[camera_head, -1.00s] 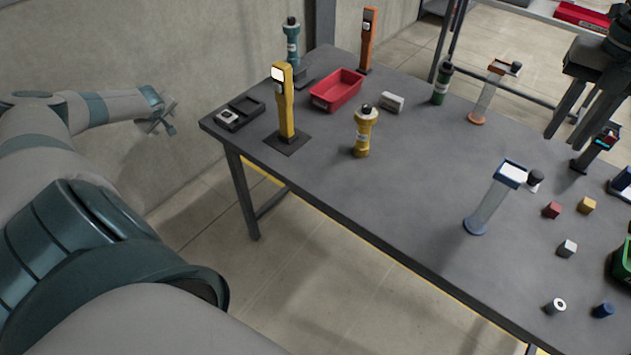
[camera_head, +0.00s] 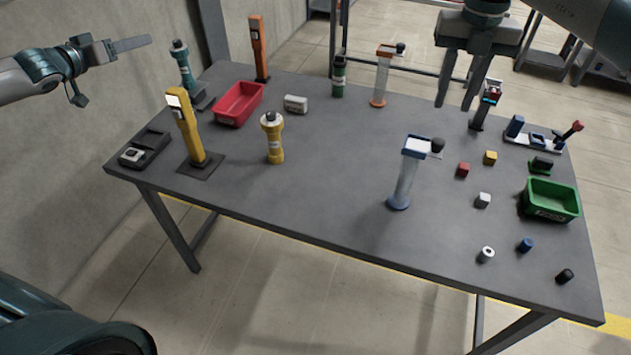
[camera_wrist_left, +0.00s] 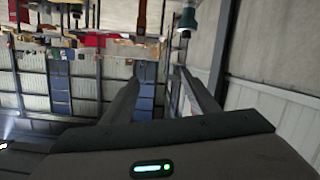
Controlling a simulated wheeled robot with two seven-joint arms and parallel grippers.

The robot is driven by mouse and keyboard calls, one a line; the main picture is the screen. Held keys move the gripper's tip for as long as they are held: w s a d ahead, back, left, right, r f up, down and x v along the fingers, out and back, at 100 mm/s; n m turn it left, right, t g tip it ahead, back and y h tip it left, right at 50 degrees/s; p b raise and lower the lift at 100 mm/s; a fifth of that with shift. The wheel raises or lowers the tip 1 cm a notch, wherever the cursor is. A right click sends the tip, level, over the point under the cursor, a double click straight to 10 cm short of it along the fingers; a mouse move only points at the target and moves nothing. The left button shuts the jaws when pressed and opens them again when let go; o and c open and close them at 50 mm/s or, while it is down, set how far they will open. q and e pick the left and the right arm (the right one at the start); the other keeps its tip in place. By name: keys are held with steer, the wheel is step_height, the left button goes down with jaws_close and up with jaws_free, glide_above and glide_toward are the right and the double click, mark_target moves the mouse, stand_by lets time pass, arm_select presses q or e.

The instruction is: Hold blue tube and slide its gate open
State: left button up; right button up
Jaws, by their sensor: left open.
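The blue tube (camera_head: 404,180) stands upright, slightly tilted in the picture, on the table. It is clear, with a blue base and a blue-framed white top. Its gate's black knob (camera_head: 437,147) sticks out to the right at the top. My left gripper (camera_head: 116,70) is at the far left, beyond the table's left edge and well away from the tube. It is open and empty; its two fingers also show apart in the left wrist view (camera_wrist_left: 160,88). My right gripper (camera_head: 454,106) points down above the table's back right, its fingers apart and empty, not touching the tube.
A yellow post (camera_head: 187,128), yellow bottle (camera_head: 273,138), red bin (camera_head: 239,104) and teal bottle (camera_head: 182,68) stand at the left. An orange tube (camera_head: 381,80) is at the back. Several small blocks and a green bin (camera_head: 551,200) lie right. The front middle is clear.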

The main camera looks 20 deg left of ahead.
arm_select(q)
steer(key=d+r+h, duration=0.2)
steer(key=d+r, duration=0.1)
steer(key=d, duration=0.4)
steer(key=n+g+h, duration=0.3)
steer(key=n+h, duration=0.8)
steer(key=n, duration=1.3)
glide_toward(407, 176)
steer(key=a+f, duration=0.2)
steer(key=shift+s+a+f, duration=0.1)
steer(key=shift+s+a, duration=0.05)
steer(key=shift+a, duration=0.15)
steer(key=shift+d, duration=0.1)
steer(key=x, duration=1.7)
